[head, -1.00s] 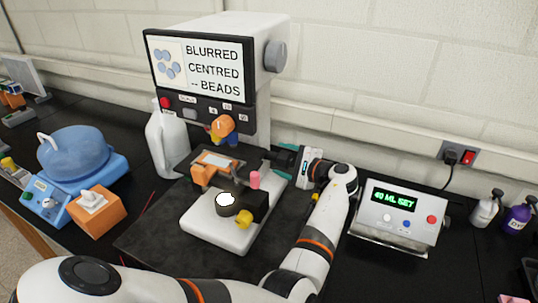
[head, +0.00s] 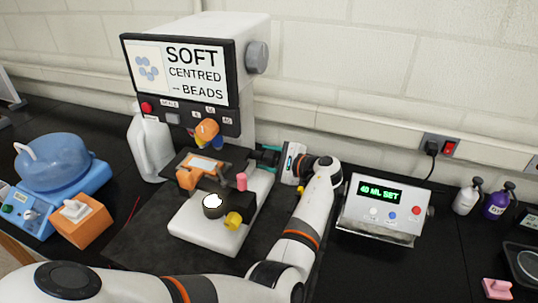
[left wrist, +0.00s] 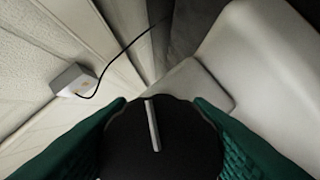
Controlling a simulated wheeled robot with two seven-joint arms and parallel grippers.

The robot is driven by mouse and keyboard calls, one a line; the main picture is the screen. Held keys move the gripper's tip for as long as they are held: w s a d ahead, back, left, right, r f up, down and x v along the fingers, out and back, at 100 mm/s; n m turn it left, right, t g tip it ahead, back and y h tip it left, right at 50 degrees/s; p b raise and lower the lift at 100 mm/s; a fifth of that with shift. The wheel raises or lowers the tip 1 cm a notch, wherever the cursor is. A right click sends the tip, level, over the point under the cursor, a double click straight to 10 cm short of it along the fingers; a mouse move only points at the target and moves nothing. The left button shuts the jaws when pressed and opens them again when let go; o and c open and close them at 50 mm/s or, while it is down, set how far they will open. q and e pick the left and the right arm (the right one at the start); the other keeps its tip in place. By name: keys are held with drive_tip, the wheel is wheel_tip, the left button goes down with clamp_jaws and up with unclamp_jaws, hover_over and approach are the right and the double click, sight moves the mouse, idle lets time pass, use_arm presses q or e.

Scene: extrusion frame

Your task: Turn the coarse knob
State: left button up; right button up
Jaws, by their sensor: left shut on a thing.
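The microscope (head: 240,85) stands on the black bench, and its screen (head: 196,78) reads "SOFT CENTRED -- BEADS" beside a picture of blue-grey beads. My left gripper (head: 267,157) reaches its right side at stage height. In the left wrist view, the gripper's green pads are shut on both sides of a black round knob (left wrist: 150,115) with a white line on its face. My right gripper is not in view.
A yellow knob (head: 233,220) and a pink knob (head: 241,181) sit near the stage. A white jug (head: 150,148) stands left of the microscope. A "40 ML SET" box (head: 383,208) stands right of my arm. Pump bottles (head: 466,198) are farther right.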

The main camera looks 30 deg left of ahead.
use_arm(q)
drive_tip(key=shift+m+p, duration=0.3)
drive_tip(key=shift+m, duration=0.1)
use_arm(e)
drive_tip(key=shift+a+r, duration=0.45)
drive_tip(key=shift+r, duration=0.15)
use_arm(q)
drive_tip(key=o, duration=1)
drive_tip(key=shift+a+f, duration=0.1)
drive_tip(key=shift+c, duration=0.2)
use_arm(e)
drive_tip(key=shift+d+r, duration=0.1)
